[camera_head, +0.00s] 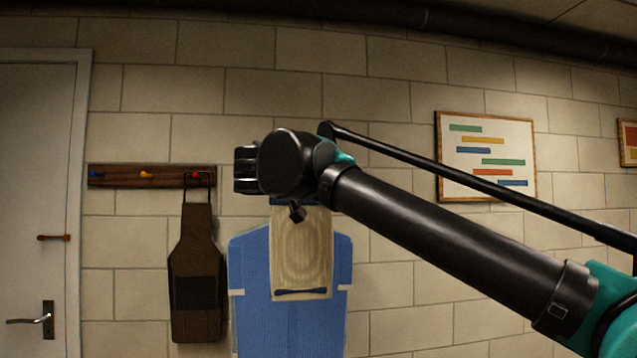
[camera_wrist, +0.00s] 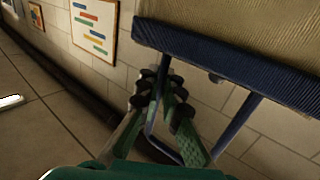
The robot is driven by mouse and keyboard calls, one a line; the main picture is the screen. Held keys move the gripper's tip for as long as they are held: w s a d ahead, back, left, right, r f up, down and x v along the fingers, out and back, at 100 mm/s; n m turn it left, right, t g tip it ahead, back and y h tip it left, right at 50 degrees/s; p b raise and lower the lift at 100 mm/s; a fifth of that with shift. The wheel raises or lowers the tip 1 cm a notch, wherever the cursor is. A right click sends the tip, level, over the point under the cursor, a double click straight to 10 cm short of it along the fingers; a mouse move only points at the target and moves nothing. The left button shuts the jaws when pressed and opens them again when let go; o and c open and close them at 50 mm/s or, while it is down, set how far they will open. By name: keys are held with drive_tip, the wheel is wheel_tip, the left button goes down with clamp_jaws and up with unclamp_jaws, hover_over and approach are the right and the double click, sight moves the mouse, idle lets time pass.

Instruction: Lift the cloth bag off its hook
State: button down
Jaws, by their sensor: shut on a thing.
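The beige cloth bag (camera_head: 302,248) with dark blue trim hangs upright below my wrist in the head view, in front of a blue garment. In the wrist view the bag (camera_wrist: 250,30) fills the top right, with its blue hem and blue strap (camera_wrist: 240,115) showing. My gripper (camera_wrist: 160,88) is shut on one side of the blue strap, close to the hem. In the head view my wrist hides most of the fingers and the top of the bag. The bag's hook is hidden, so I cannot tell whether the strap still rests on it.
The blue garment (camera_head: 255,300) hangs right behind the bag. A framed picture (camera_head: 485,155) is at right; a door (camera_head: 35,200) at far left.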

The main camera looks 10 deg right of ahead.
drive_tip(key=s, duration=0.9)
idle(1.0)
drive_tip(key=shift+a, duration=0.1)
idle(0.4)
